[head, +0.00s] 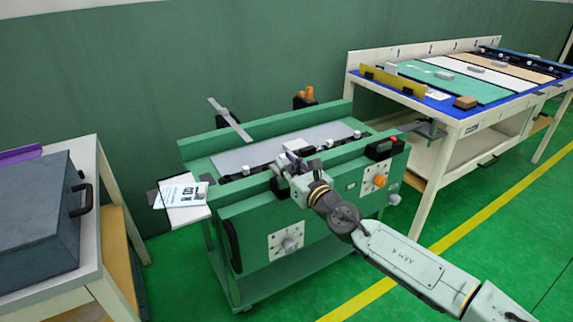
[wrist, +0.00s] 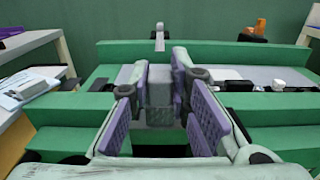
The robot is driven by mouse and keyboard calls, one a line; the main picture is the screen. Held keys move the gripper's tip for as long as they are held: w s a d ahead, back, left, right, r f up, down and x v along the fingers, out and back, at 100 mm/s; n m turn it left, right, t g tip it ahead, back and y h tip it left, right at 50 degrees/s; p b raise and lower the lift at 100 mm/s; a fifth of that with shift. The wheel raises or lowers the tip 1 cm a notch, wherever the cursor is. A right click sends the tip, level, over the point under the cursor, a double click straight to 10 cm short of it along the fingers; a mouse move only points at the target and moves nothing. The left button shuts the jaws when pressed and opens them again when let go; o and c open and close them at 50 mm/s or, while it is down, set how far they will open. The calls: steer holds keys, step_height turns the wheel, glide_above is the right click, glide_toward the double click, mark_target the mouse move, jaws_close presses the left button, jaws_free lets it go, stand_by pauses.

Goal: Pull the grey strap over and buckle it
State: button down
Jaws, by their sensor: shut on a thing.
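The grey strap (head: 230,119) rises at a slant from the far side of the green machine (head: 262,212), its free end up to the left. In the wrist view a narrow grey piece that looks like the strap (wrist: 159,38) stands beyond the far green rail. My gripper (head: 291,163) is at the machine's near rail, well apart from the strap. In the wrist view its purple-padded fingers (wrist: 160,97) are closed on a small grey block (wrist: 160,86). I cannot tell whether this block is the buckle; the fingers hide its sides.
A grey panel (head: 245,155) lies along the machine bed between the green rails. A printed sheet (head: 182,194) lies on the left side shelf. A dark case (head: 38,215) stands on the left table. A long bench (head: 462,124) stands at right. Air above the bed looks clear.

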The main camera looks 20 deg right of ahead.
steer(key=shift+s+f, duration=0.1)
steer(key=shift+f, duration=0.05)
steer(key=c, duration=1.5)
jaws_free()
steer(key=s, duration=0.4)
steer(key=s+d, duration=0.1)
steer(key=s, duration=0.3)
steer(key=s+d, duration=0.1)
steer(key=s, duration=0.3)
steer(key=shift+d, duration=0.2)
